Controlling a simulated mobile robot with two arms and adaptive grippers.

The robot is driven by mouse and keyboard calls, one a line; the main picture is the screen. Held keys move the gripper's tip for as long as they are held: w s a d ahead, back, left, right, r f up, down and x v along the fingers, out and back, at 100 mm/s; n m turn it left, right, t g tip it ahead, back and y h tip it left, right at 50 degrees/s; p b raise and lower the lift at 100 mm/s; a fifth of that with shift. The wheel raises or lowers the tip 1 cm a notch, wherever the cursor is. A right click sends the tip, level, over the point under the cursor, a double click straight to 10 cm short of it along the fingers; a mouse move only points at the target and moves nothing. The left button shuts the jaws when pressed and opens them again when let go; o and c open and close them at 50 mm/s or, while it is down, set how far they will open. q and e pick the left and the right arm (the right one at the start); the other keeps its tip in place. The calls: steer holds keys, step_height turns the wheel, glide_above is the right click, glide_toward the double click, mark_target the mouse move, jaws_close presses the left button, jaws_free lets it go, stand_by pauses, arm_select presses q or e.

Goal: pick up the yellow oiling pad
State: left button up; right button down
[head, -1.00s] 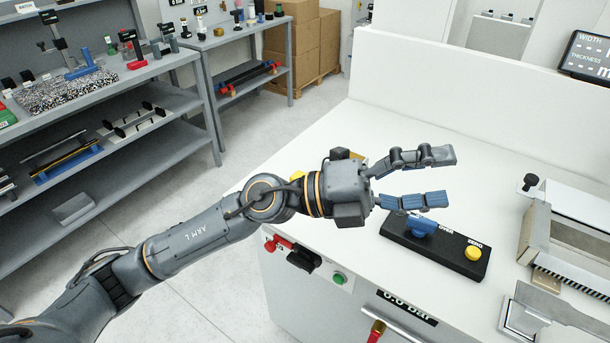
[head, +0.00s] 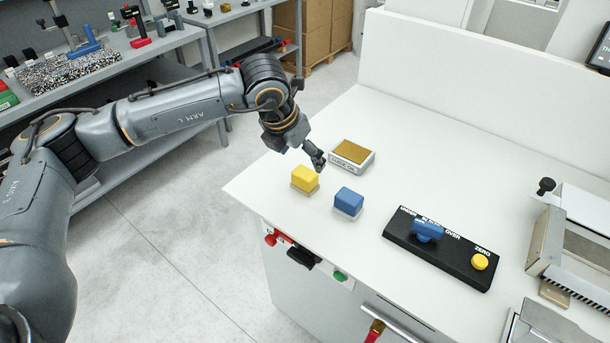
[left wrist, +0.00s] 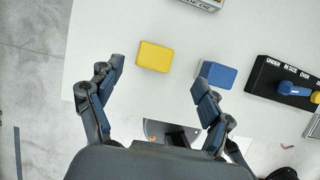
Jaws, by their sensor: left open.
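The yellow pad (left wrist: 155,56) lies ahead between the fingertip lines, untouched. The blue pad (left wrist: 217,76) is by the right fingertip. My right gripper is not in view.
A tray with a brown top (head: 351,155) stands behind the pads. A black control panel (head: 438,247) with a blue knob and yellow button is to the right. A metal fixture (head: 570,245) is at far right. Grey shelves (head: 180,75) stand at left.

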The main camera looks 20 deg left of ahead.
mark_target(305, 173)
arm_select(q)
steer(key=x, duration=0.2)
steer(key=shift+w+f+p, duration=0.2)
steer(key=shift+f+p, duration=0.1)
steer(key=shift+f, duration=0.3)
steer(key=p+x, duration=0.2)
steer(key=x, duration=0.2)
steer(key=shift+a+f+p, duration=0.3)
steer(key=shift+p, duration=0.1)
steer(key=shift+f, duration=0.25)
steer(key=shift+r, duration=0.1)
steer(key=c, duration=1.3)
